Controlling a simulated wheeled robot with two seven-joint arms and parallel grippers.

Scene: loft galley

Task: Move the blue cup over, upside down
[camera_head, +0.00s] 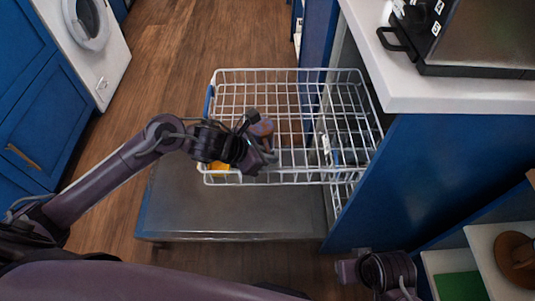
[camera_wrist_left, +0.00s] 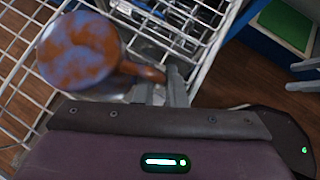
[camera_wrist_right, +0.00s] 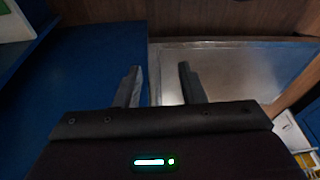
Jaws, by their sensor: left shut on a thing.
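The blue cup (camera_head: 262,127), blotched with brown, is at the white wire rack (camera_head: 290,180) of the pulled-out dishwasher. In the left wrist view the cup (camera_wrist_left: 80,50) shows a round blotched face, and its handle (camera_wrist_left: 143,72) points to my fingers. I cannot tell whether that face is its base or its stained inside. My left gripper (camera_wrist_left: 160,88) is shut on the handle; in the head view my left gripper (camera_head: 262,155) is over the rack's near part. My right gripper (camera_wrist_right: 157,85) is open and empty, low at the right in the head view (camera_head: 350,268).
A yellow thing (camera_head: 218,169) is in the rack's near left corner, partly behind my arm. The open metal dishwasher door (camera_head: 230,210) lies below the rack. A white counter (camera_head: 430,90) with a black-handled appliance (camera_head: 475,40) is at the right. Much of the rack's far part looks empty.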

